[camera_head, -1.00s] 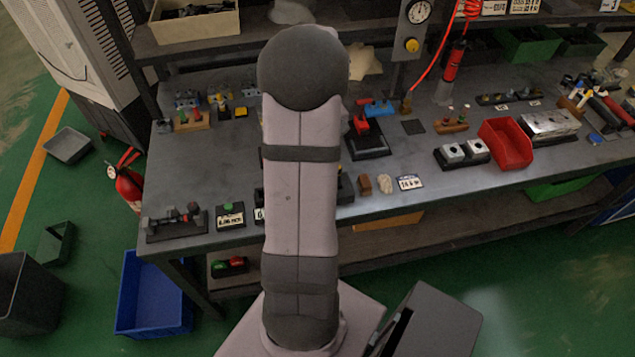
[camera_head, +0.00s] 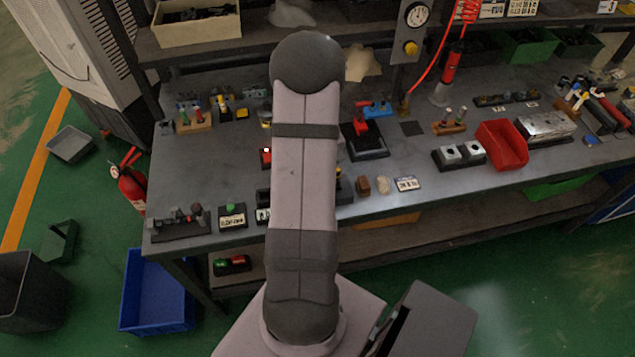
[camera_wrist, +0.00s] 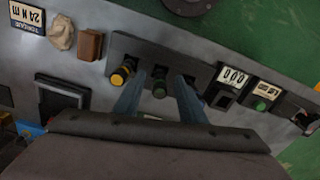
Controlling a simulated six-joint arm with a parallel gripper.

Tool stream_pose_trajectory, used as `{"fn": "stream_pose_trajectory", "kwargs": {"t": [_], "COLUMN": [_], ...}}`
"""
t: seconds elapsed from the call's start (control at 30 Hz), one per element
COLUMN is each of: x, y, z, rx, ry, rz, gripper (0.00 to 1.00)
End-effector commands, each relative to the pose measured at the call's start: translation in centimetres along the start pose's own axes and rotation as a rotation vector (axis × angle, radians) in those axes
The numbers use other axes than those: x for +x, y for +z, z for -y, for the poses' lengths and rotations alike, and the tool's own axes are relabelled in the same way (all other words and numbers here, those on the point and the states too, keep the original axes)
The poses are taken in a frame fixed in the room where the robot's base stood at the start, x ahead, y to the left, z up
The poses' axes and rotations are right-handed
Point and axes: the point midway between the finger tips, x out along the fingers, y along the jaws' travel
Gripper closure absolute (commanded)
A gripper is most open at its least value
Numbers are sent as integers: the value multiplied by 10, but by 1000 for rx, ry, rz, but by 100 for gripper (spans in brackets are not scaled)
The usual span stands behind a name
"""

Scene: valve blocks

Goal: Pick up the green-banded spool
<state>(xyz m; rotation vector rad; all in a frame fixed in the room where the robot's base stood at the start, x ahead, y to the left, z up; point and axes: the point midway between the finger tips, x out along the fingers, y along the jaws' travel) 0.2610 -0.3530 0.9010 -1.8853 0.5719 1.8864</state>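The green-banded spool (camera_wrist: 160,83) stands in a dark rack (camera_wrist: 205,68) in the wrist view. A yellow-banded spool (camera_wrist: 121,73) stands in the same rack, just to its left. My gripper (camera_wrist: 157,86) is open, with one blue-grey finger on each side of the green-banded spool in the picture. I cannot tell how far the fingertips are above it, and no contact shows. In the head view my arm hides the gripper and the green-banded spool; only a part of the rack (camera_head: 345,190) shows beside the arm.
A brown block (camera_wrist: 90,45), a tan lump (camera_wrist: 60,32) and a counter plate (camera_wrist: 27,17) lie left of the rack in the wrist view. A display with a green button (camera_wrist: 262,97) is to the right. The bench edge is close by, with green floor beyond.

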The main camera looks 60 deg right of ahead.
Motion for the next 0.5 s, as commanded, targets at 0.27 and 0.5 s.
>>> {"fn": "stream_pose_trajectory", "kwargs": {"t": [0.27, 0.5], "x": [3, 2], "y": [0, 0], "z": [0, 0], "rx": [0, 0], "ry": [1, 0], "rz": [-1, -1], "gripper": [63, 100]}}
